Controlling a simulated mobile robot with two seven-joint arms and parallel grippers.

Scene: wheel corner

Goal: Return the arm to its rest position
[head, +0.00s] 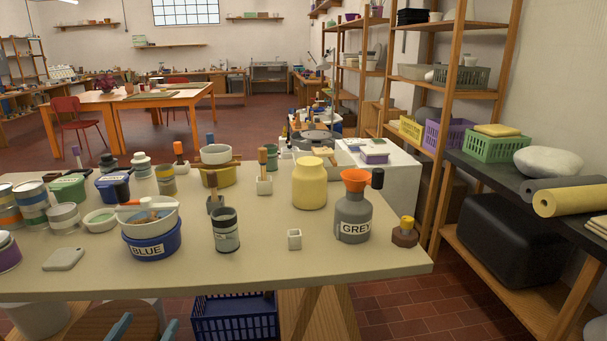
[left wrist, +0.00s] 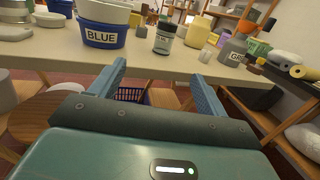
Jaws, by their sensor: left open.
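My left gripper (head: 145,330) shows only as two blue fingertips at the bottom left of the head view, below and in front of the table's front edge. In the left wrist view my left gripper (left wrist: 160,84) has its two blue fingers spread wide with nothing between them. It is apart from the table (head: 340,268) and the things on it. The rest of my left arm is hidden in the head view. My right gripper is in neither view.
Near the table's front edge stand a blue tub (head: 152,243) labelled BLUE, a dark can (head: 226,236) and a grey jug (head: 354,222) with an orange funnel. Below are a round wooden stool (head: 105,322) and a blue crate (head: 235,318). A shelf (head: 560,290) stands right.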

